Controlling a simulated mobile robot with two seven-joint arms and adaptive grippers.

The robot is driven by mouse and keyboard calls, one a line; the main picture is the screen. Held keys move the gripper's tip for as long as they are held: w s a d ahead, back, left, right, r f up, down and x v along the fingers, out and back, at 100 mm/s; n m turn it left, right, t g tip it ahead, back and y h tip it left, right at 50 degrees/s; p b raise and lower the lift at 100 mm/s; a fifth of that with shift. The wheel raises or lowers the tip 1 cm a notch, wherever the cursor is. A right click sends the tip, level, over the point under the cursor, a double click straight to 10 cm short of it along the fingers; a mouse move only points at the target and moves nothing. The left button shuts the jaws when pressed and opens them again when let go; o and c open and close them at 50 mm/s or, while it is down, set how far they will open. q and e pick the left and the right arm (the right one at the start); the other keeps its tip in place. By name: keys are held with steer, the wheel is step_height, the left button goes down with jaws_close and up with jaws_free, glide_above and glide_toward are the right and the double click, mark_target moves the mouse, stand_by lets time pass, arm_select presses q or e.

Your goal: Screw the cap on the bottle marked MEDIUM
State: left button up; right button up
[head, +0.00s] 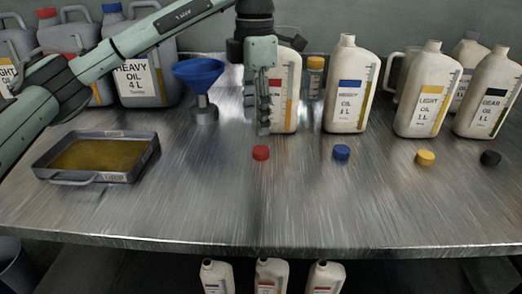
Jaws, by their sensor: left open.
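A white bottle with a red label band (287,90) stands near the back of the metal table, partly hidden behind my left gripper. Its wording and its mouth cannot be made out, so I cannot read MEDIUM on it. A red cap (261,153) lies on the table in front of it. My left gripper (264,131) points down just behind and above the red cap, overlapping the bottle's left side in the view. It is open and holds nothing I can see. My right gripper is not in view.
A blue cap (341,152), a yellow cap (425,158) and a black cap (490,158) lie right of the red one. HEAVY (350,95), LIGHT (428,90) and GEAR bottles (488,95) stand behind. A blue funnel (199,72) and an oil tray (148,160) are left. The front table is clear.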

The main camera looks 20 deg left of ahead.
mark_target(259, 150)
arm_select(q)
steer(key=shift+f, duration=1.2)
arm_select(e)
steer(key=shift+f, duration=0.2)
arm_select(q)
steer(key=shift+f, duration=0.1)
steer(key=shift+w+f, duration=0.1)
steer(key=shift+f, duration=0.25)
steer(key=f, duration=0.2)
steer(key=f+p, duration=0.1)
steer(key=f, duration=0.1)
steer(key=shift+w+d+f, duration=0.15)
steer(key=shift+d+f, duration=0.05)
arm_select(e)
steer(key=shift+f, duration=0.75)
arm_select(q)
steer(key=c, duration=0.7)
steer(key=shift+c, duration=0.2)
